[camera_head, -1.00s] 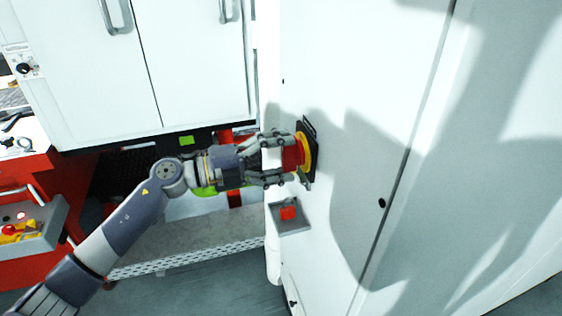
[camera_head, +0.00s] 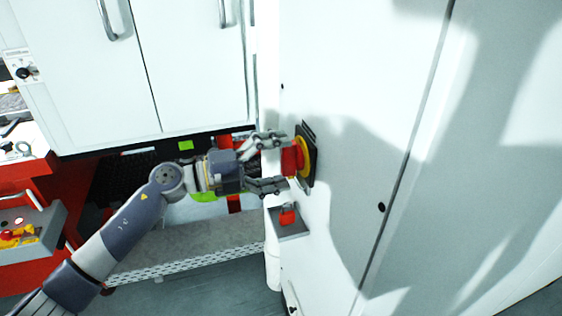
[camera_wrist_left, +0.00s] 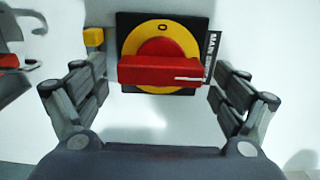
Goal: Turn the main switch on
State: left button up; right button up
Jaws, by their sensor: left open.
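The main switch is on the white cabinet door, with a red handle (camera_head: 291,160), a yellow ring (camera_head: 305,157) and a black backplate (camera_head: 310,172). In the left wrist view the red handle (camera_wrist_left: 160,71) lies level, with a white line at its right end. A "0" shows at the top of the yellow ring (camera_wrist_left: 163,32), and a partly hidden "MAIN" label (camera_wrist_left: 212,55) is at the right. My left gripper (camera_head: 281,161) is open in front of the handle. In the wrist view its fingers stand on either side of the handle, apart from it. My right gripper is out of view.
A small grey holder (camera_head: 291,231) with a red item (camera_head: 288,214) is on the cabinet just below the switch. White cupboards (camera_head: 190,60) hang at the left. A red workbench with a grey control box (camera_head: 35,240) stands at the far left.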

pick_arm(q)
jog(key=shift+a, duration=0.1)
jog(key=v, duration=1.2)
